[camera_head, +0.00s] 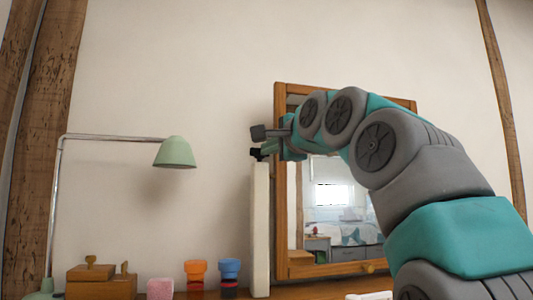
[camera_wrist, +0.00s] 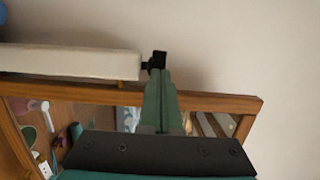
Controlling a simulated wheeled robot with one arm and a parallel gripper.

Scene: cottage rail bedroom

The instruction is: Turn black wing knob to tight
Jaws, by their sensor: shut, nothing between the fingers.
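The black wing knob (camera_head: 257,154) is at the top end of an upright white post (camera_head: 260,225), left of the mirror. In the wrist view the small dark knob (camera_wrist: 158,60) shows at the end of the white post (camera_wrist: 70,62), just beyond my fingertips. My gripper (camera_head: 268,149) reaches in from the right, at about the height of the post's top. Its green fingers (camera_wrist: 159,72) are together with nothing between them. I cannot tell whether the tips touch the knob. The knob's wing angle is too small to make out.
A wood-framed mirror (camera_head: 280,180) stands close behind my arm. A green lamp (camera_head: 175,153) is to the left. Wooden boxes (camera_head: 100,285), a pink block (camera_head: 160,288), orange cups (camera_head: 195,275) and blue cups (camera_head: 229,270) stand along the surface below. The wall above is clear.

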